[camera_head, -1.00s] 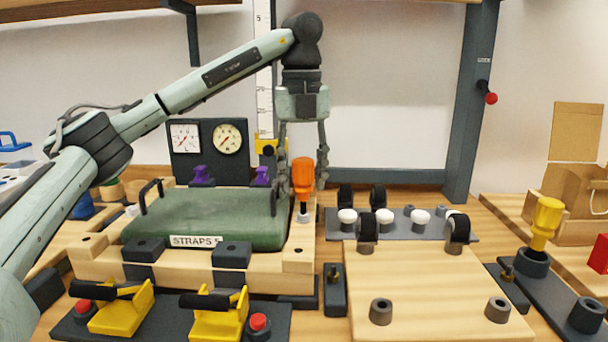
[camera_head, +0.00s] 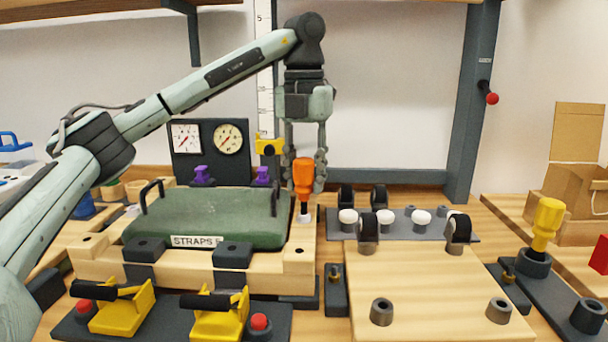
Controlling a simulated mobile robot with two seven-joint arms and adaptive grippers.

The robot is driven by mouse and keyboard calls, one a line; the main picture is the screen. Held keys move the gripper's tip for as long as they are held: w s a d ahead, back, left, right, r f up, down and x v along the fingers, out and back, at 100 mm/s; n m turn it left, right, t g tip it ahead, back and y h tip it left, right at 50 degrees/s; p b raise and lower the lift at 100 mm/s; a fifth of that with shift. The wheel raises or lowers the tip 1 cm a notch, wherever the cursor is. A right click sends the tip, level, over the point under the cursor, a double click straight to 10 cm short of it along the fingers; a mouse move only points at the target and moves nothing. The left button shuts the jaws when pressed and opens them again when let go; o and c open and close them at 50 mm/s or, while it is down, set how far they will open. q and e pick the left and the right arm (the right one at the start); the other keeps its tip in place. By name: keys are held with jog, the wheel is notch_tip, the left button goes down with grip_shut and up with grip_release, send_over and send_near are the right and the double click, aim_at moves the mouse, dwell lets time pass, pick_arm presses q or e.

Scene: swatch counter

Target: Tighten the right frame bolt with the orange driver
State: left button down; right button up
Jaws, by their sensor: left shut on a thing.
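The orange driver (camera_head: 304,173) stands upright at the right side of the wooden frame (camera_head: 298,258). Its dark shaft points down to the pale right frame bolt (camera_head: 304,219), and its tip appears to meet the bolt's head. My left gripper (camera_head: 305,184) comes down from above and is shut on the orange handle, with a finger on either side. A green padded case (camera_head: 205,215) labelled "STRAPS" lies in the frame, left of the driver. My right gripper is not in view.
Two yellow toggle clamps (camera_head: 222,312) stand in front of the frame. A dark panel with two gauges (camera_head: 209,150) stands behind it. Right of the frame is a wooden board (camera_head: 430,290) with dark posts. A yellow driver (camera_head: 545,222) stands in a holder at right.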

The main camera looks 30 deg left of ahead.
pick_arm(q)
jog(key=m, duration=0.3)
jog(key=shift+d+m, duration=0.15)
jog(key=shift+m, duration=0.25)
jog(key=m, duration=0.5)
jog(key=shift+d+f, duration=0.1)
jog(key=c, duration=1.4)
grip_release()
